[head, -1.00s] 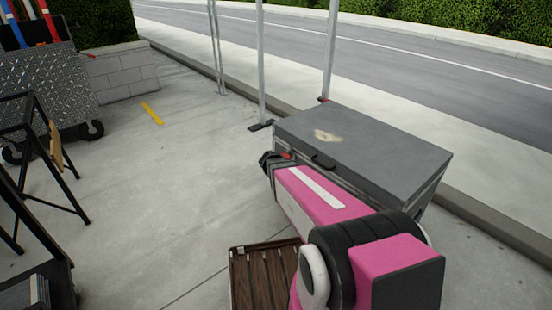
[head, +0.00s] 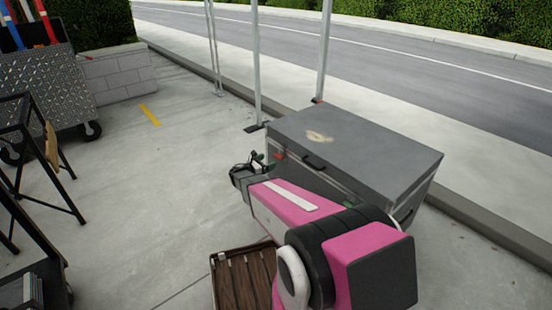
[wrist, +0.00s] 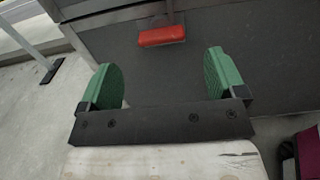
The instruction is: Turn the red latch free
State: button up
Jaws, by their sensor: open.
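The red latch (wrist: 162,36) is on the front face of a grey case (wrist: 240,50), just under its lid seam. It lies horizontal in the wrist view, centred a little beyond my fingertips. In the head view the red latch (head: 279,156) shows small on the near left part of the case (head: 360,145). My gripper (wrist: 165,78) is open and empty, with green finger pads set wide apart on either side of the latch's line. The pads are short of the latch and do not touch it. In the head view my gripper (head: 252,165) is left of the case's front.
A black handle (head: 314,160) is on the lid's near edge. A wooden slatted crate (head: 240,275) stands below my arm. Metal poles (head: 256,60) rise behind the case. Open pavement (head: 140,190) lies to the left.

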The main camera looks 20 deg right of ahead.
aim_at(276, 157)
jog(key=x, duration=0.7)
jog(key=shift+c, duration=0.3)
jog(key=c, duration=0.9)
